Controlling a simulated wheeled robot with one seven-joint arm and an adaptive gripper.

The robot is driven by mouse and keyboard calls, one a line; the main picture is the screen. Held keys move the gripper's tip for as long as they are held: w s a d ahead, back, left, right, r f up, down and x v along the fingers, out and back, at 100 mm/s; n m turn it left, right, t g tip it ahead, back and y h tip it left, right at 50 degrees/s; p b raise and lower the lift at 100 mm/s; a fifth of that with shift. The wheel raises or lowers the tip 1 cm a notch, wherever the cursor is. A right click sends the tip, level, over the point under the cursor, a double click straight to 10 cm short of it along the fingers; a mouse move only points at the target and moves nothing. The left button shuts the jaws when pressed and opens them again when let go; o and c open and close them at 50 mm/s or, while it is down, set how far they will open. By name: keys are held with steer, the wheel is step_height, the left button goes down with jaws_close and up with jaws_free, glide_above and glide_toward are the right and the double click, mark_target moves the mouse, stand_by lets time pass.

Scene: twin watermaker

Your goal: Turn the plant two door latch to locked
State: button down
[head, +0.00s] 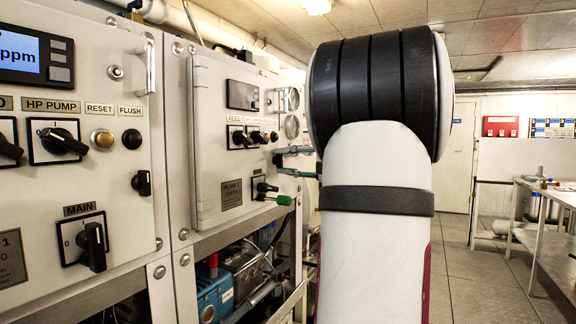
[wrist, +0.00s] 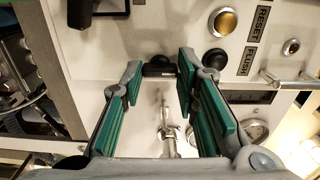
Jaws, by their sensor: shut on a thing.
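The plant two panel door (head: 222,160) stands in the middle left of the head view, closed as far as I see. Its latch is a small black piece (wrist: 160,68) near the door edge, below the black flush button (wrist: 217,57) on the panel. In the wrist view the latch lies across the gap between my fingertips. My gripper (wrist: 160,72), with green finger pads, is shut on it. In the head view my gripper (head: 290,161) reaches the far edge of that panel, one finger above the other. I cannot tell which way the latch points.
The nearer panel has its own black latch (head: 142,183) and a main switch (head: 93,246). A bar handle (wrist: 288,82) stands out from the plant two panel. Pumps and hoses (head: 240,270) fill the frame below. Grey floor (head: 460,280) is clear at the right, before a bench (head: 548,200).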

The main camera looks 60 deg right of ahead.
steer(key=c, duration=1.2)
jaws_free()
steer(key=shift+c, duration=0.2)
steer(key=s, duration=1.2)
steer(key=shift+d, duration=0.45)
